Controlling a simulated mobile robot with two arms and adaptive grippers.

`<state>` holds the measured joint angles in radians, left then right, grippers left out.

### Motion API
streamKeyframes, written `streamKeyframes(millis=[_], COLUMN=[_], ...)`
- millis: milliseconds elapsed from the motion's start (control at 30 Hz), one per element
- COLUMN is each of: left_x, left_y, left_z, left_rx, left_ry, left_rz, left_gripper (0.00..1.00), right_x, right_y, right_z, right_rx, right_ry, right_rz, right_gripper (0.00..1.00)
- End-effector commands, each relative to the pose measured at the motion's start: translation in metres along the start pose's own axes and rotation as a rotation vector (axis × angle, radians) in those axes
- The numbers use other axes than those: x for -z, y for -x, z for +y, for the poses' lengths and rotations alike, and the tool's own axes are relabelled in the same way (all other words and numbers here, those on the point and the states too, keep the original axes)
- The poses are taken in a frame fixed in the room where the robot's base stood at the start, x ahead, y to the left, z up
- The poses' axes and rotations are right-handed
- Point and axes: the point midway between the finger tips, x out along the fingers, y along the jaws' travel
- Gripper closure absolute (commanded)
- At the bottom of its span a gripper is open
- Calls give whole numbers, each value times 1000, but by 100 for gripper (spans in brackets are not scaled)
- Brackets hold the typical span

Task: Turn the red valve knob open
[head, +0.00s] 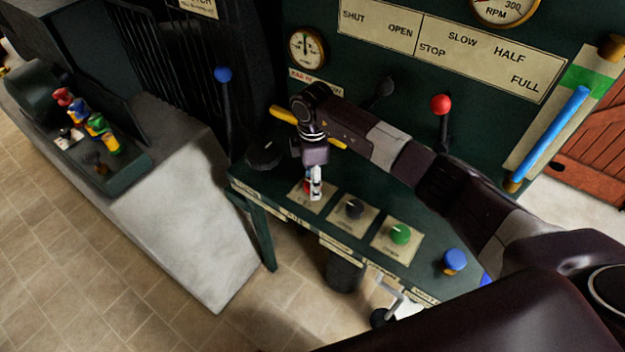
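The red valve knob (308,184) is the first in a row of knobs along the front of the green console. Only a sliver of red shows; my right gripper hides most of it. My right arm comes in from the right, and my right gripper (315,184) points down at the knob over its cream label plate (300,201). The fingers look close to or touching the knob, but I cannot tell whether they are shut on it. The knob's pointer is hidden. My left gripper is not in view.
Beside it are a black knob (354,208), a green knob (400,233) and a blue knob (455,260). A black round knob (265,152), a red-ball lever (440,104) and a blue-ball lever (223,74) stand nearby. Tiled floor (130,285) is clear at left.

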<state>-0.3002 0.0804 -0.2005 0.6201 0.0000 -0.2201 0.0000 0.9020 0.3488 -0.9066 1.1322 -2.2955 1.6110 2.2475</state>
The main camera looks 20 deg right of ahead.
Motion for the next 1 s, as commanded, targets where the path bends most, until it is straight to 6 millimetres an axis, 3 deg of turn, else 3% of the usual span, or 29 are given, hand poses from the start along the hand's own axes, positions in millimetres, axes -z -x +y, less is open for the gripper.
streamKeyframes(millis=[33,300,667,1000], left_x=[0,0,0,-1], left_y=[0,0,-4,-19], left_z=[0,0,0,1], left_rx=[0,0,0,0], left_ry=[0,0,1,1], left_rz=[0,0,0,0], left_gripper=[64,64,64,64], right_x=[0,0,1,1], right_y=[0,1,0,-1], right_z=[0,0,1,1], right_rx=[0,-1,-2,-4], right_ry=[0,0,69,328], right_rz=[0,1,2,1], right_gripper=[63,90,90,90])
